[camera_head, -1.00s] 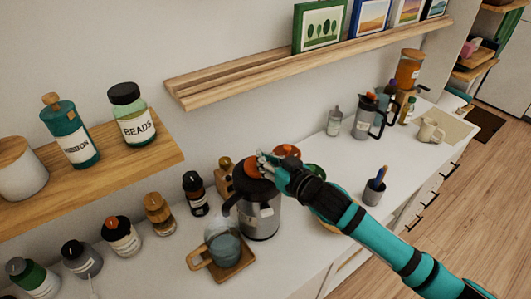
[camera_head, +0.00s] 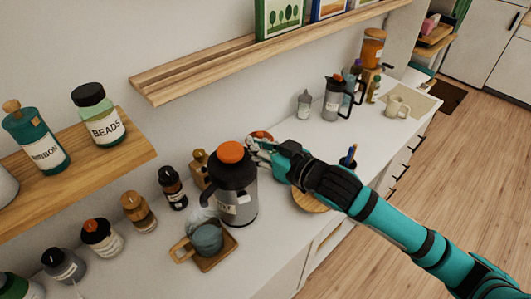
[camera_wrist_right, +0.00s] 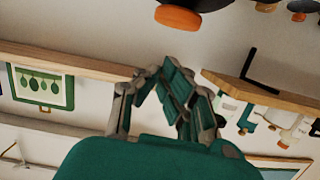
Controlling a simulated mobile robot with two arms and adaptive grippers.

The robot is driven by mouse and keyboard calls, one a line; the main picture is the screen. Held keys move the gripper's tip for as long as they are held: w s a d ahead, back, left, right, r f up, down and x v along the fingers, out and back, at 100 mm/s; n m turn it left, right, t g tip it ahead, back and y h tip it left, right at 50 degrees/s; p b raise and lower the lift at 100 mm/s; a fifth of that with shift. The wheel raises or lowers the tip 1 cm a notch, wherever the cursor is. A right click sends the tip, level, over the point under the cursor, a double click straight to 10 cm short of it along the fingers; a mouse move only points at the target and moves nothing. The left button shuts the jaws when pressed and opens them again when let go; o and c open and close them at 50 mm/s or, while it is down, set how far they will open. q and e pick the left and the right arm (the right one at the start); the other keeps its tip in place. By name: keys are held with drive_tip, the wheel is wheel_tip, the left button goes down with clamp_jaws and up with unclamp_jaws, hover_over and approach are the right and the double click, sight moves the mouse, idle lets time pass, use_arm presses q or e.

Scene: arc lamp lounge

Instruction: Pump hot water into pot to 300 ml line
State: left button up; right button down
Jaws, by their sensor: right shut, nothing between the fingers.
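The dark grey pump flask (camera_head: 238,205) stands upright on the counter, its orange pump knob (camera_head: 231,152) raised and uncovered. The knob also shows upside down in the right wrist view (camera_wrist_right: 178,18). The clear pot (camera_head: 207,238), with a wooden handle, sits on a wooden coaster (camera_head: 225,256) below the spout. It holds bluish water, with steam above. I cannot read its level lines. My right gripper (camera_head: 252,148) is shut and empty, just right of the knob and apart from it. My left gripper is out of view.
Several jars, including an amber one (camera_head: 138,212), line the counter at left. A round wooden board (camera_head: 311,200) lies under my right arm. A wall shelf (camera_head: 255,58) runs above; another shelf (camera_head: 110,172) with jars is at left. A French press (camera_head: 333,98) stands farther back.

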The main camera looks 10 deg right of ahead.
drive_tip(key=v, duration=0.3)
drive_tip(key=shift+a, duration=0.1)
idle(0.5)
